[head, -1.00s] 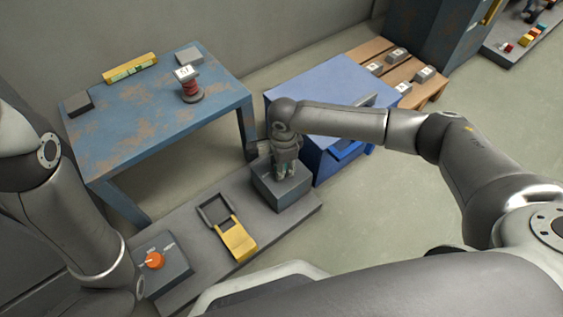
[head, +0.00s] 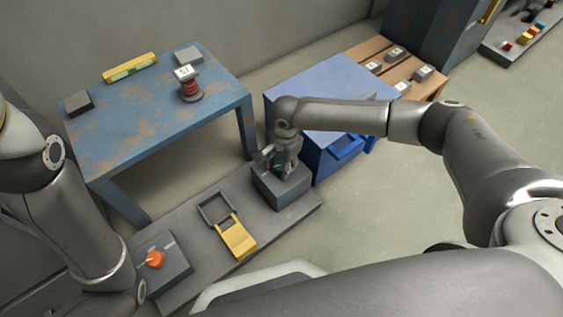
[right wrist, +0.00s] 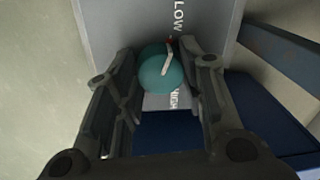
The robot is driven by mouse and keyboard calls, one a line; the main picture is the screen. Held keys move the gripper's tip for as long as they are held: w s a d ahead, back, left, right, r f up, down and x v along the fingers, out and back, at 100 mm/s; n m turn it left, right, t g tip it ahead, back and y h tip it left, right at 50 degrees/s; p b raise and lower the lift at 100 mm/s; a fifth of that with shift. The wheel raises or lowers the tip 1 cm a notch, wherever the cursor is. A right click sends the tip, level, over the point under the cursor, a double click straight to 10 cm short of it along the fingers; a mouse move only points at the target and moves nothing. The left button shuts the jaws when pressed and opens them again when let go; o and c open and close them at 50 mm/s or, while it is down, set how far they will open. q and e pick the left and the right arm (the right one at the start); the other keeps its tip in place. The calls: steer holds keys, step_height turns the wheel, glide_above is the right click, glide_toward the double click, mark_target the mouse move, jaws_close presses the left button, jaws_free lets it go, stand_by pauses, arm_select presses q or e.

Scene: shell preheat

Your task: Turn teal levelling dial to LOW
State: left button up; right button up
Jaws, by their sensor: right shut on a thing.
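The teal levelling dial (right wrist: 160,72) is between the fingers of my right gripper (right wrist: 158,68) in the right wrist view. The gripper is shut on it. A pale pointer line on the dial points up toward the word LOW, with a small red mark near its tip. The word HIGH is below the dial, partly hidden. The dial sits on a grey box (head: 287,195), which also fills the upper right wrist view (right wrist: 110,25). In the head view my right gripper (head: 279,165) is over this box and mostly hides the dial. My left arm shows, but not its gripper.
A grey plinth (head: 200,262) also carries a yellow-handled lever (head: 237,241) and an orange dial (head: 155,259). A blue cabinet (head: 300,95) stands close behind the grey box. A worn blue table (head: 140,120) is at the left. Open floor (head: 420,195) lies to the right.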

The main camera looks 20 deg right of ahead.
steer(key=o, duration=1)
steer(key=shift+r, duration=0.1)
steer(key=r, duration=1.1)
steer(key=shift+s+d+r, duration=0.25)
steer(key=shift+s+r, duration=0.1)
steer(key=shift+r, duration=0.05)
